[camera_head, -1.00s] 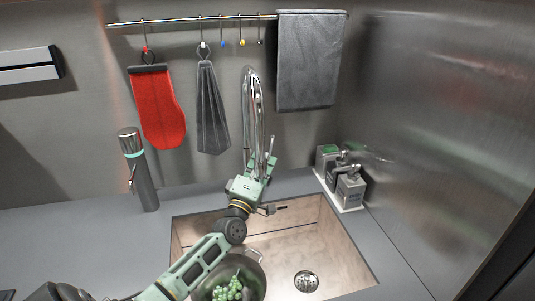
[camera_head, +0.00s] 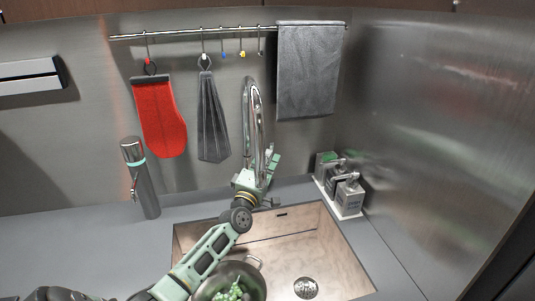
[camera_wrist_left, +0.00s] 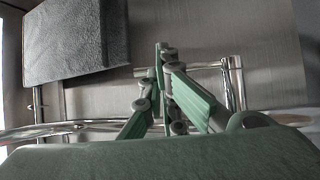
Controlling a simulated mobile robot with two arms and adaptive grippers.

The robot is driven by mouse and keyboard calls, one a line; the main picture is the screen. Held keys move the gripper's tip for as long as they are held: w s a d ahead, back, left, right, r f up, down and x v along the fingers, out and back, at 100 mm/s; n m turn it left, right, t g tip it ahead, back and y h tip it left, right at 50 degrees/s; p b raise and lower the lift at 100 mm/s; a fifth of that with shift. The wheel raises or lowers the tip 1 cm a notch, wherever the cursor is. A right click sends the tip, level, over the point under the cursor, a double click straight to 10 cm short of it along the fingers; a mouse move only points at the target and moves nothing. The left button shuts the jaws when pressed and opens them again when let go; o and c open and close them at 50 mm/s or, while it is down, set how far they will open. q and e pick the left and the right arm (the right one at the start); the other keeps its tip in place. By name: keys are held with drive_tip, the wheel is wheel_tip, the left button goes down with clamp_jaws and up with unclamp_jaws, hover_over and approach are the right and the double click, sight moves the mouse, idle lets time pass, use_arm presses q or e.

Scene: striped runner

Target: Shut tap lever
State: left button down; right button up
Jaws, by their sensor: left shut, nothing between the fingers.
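The chrome tap (camera_head: 254,115) stands behind the sink, its tall curved spout upright. My left gripper (camera_head: 275,152) is shut and empty, just right of the spout's lower part, with its fingers pointing up. My wrist hides the tap's base. In the left wrist view my closed fingers (camera_wrist_left: 162,50) are in the middle. A chrome bar with a crosspiece, seemingly the tap lever (camera_wrist_left: 234,88), shows right of and beyond them; I cannot tell whether they touch. The spout (camera_wrist_left: 45,132) runs across low in that view. My right gripper is not in view.
The sink (camera_head: 325,245) holds a pot (camera_head: 253,268) with green pieces, under my left forearm. A dispenser set (camera_head: 342,188) stands right of the tap, a grey bottle (camera_head: 140,178) left. A grey towel (camera_head: 308,70), red mitt (camera_head: 160,118) and dark cloth (camera_head: 212,120) hang behind.

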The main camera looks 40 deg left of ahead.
use_arm(q)
drive_tip(key=shift+w+a+r+n+g+p, duration=0.25)
drive_tip(key=shift+r+n+g+p, duration=0.15)
drive_tip(key=shift+p, duration=0.4)
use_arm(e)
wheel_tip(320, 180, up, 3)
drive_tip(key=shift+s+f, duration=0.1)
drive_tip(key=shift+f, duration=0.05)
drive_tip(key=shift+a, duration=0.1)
use_arm(q)
drive_tip(key=v, duration=0.8)
drive_tip(key=shift+f, duration=0.35)
drive_tip(key=shift+d, duration=0.15)
